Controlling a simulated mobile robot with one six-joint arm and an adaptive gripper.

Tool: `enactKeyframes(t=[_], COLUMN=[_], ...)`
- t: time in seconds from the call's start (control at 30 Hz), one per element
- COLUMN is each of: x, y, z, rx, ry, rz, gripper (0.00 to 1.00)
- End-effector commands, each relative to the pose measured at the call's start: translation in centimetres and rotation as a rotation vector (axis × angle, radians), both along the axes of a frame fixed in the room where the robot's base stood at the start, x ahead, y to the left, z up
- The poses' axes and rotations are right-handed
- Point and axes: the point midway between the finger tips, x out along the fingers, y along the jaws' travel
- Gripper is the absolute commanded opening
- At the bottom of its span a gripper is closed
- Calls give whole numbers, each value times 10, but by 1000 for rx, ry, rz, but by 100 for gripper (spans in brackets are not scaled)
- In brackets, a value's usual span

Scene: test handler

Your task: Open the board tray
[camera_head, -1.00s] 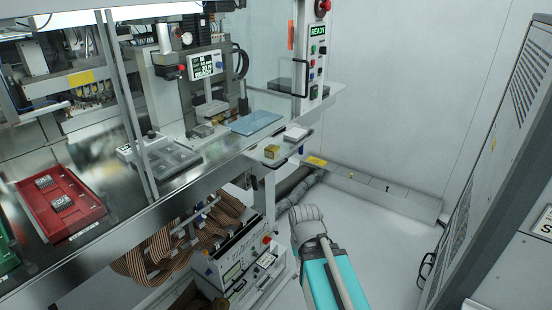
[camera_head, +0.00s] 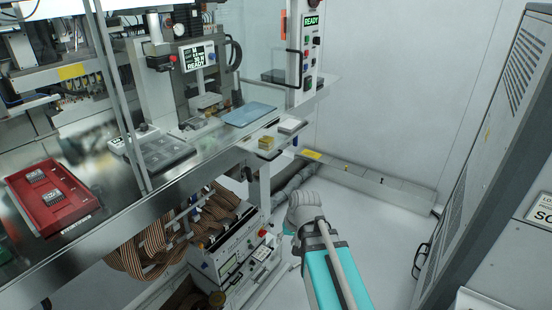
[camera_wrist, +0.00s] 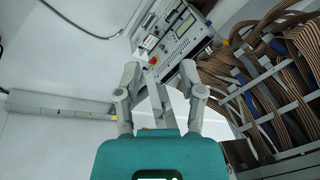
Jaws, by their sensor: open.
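I cannot tell for certain which part is the board tray. A grey tray with square recesses (camera_head: 181,151) lies on the bench, and a red tray (camera_head: 25,206) holding dark chips lies further left. My teal and white arm reaches up from the bottom of the head view, beside the bench and below its top; my fingers are not clear there. In the wrist view my gripper (camera_wrist: 160,78) is open, with its two grey fingers apart. A pale metal post or bracket shows between and beyond them, apparently not held.
A white instrument box (camera_head: 232,256) with knobs and striped ribbon cables (camera_head: 160,250) sits under the bench; both show in the wrist view. A blue plate (camera_head: 249,114) lies on the bench. A grey cabinet (camera_head: 490,150) stands at right. Open floor lies between.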

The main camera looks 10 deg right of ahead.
Motion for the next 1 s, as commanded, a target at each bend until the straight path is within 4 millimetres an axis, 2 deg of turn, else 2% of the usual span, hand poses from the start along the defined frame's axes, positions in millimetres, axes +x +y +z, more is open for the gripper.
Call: enactKeyframes(t=[0.03, 0.2, 0.33, 0.47, 0.6, 0.8, 1.0], x=[20, 78, 121, 163, 204, 244, 259], y=[2, 9, 6, -6, -29, -66, -86], z=[-3, 6, 20, 37, 56, 79, 89], rx=[53, 256, 413, 566, 728, 912, 996], ry=[-39, -188, -298, -403, -504, -610, -654], rz=[-29, -146, -256, -380, -526, -714, -806], gripper=[51, 51, 51, 51, 51, 51, 51])
